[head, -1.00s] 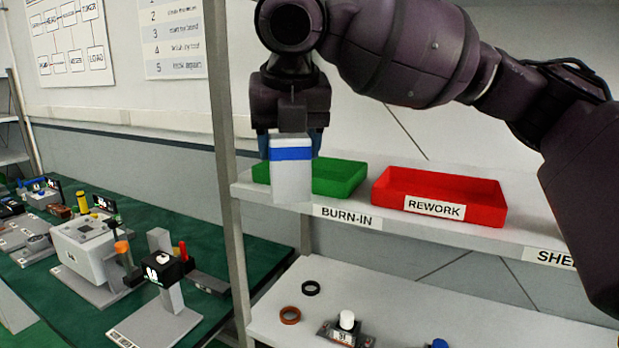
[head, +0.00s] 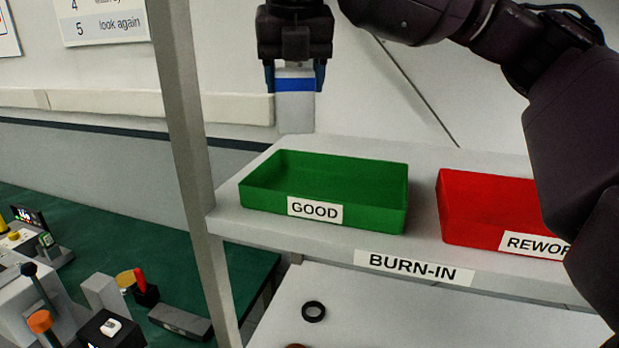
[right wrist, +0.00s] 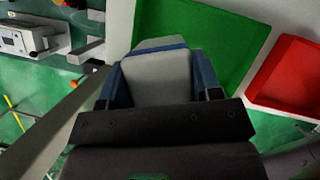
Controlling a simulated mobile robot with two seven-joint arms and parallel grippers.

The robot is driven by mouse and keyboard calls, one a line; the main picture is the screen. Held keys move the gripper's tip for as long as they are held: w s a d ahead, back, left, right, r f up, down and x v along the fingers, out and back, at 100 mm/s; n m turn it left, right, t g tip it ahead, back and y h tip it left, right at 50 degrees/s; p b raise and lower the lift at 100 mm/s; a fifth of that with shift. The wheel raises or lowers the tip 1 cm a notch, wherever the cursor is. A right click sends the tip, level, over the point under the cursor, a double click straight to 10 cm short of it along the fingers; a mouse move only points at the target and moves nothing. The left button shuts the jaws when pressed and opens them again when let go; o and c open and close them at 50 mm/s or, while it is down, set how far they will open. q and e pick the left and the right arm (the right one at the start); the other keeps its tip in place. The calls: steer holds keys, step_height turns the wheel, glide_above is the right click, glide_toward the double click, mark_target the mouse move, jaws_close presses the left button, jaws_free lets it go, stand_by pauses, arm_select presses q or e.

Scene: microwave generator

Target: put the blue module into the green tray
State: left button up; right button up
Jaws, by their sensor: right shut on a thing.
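The module, a light grey block with a blue band (head: 296,108), is held upright by my right gripper (head: 296,80), which is shut on it. In the head view it hangs above and behind the far left part of the green tray (head: 395,218), apart from it. The tray is labelled GOOD, looks empty and stands on the upper shelf. In the right wrist view the grey module (right wrist: 157,80) sits between the blue fingers, with the green tray (right wrist: 215,40) beyond it to the upper right. My left gripper is not in view.
A red tray (head: 470,228) labelled REWORK stands right of the green tray. A grey shelf post (head: 182,130) rises at the left. Below is a lower shelf with a black ring (head: 313,311). A green bench with devices (head: 105,330) lies at the left.

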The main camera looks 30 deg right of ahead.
mark_target(296, 114)
step_height(296, 114, down, 6)
steer(key=shift+s+r, duration=0.1)
steer(key=shift+r, duration=0.15)
steer(key=shift+f, duration=2.2)
steer(key=shift+f, duration=0.1)
steer(key=o, duration=1.1)
steer(key=shift+o, duration=0.2)
steer(key=v, duration=1.2)
